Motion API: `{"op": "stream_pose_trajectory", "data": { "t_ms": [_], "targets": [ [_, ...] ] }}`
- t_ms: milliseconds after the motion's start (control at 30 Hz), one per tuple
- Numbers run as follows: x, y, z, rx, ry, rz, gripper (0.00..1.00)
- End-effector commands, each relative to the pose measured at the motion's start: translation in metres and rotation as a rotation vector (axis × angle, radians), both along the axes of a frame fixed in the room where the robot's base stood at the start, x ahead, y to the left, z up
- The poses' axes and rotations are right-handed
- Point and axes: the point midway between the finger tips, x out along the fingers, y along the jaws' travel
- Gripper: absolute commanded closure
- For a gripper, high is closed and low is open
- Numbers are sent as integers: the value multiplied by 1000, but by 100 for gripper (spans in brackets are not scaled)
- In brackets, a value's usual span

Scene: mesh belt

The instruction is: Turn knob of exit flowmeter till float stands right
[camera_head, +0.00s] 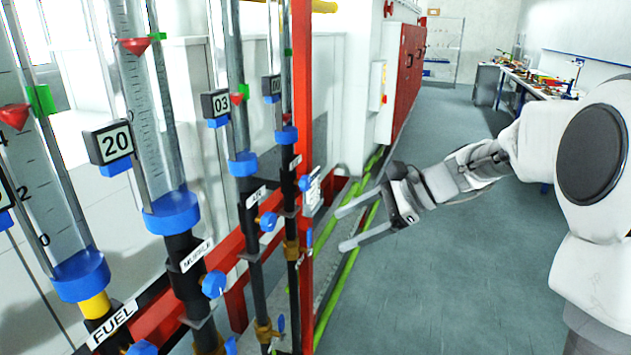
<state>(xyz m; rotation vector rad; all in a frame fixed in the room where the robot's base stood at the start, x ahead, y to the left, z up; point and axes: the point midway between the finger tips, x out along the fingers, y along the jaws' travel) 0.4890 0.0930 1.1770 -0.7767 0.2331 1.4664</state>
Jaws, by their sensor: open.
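Several glass flowmeter tubes stand in a row at left, each with a red float and green marker. No label readable here says exit. The farthest tube (287,70) has its red float (287,118) well below its green marker (288,52). On the nearer tubes, including the third tube (233,60), the floats sit near their markers. Blue knobs sit below the tubes: one knob (304,183) by the farthest tube, another knob (268,222) by the third. My gripper (342,230) is open and empty, its fingers pointing left towards the row, apart from the knobs in the picture.
Green pipes (345,265) run along the floor behind my fingers. Red cabinets (408,70) stand farther back. The grey floor (450,270) at right is clear.

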Motion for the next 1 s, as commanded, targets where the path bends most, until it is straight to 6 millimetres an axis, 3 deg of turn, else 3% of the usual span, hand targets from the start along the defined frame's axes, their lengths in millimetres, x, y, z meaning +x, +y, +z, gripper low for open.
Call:
{"op": "stream_pose_trajectory", "data": {
  "t_ms": [100, 300, 433, 600, 767, 1000],
  "targets": [
    [41, -10, -5, 187, 122, -110, 19],
    [100, -36, -12, 489, 296, -263, 19],
    [125, -54, -16, 632, 369, -324, 19],
    [140, -68, -18, 729, 414, -360, 19],
    [146, -59, -19, 744, 423, -362, 19],
    [161, -14, -18, 742, 422, -360, 19]
  ]
}}
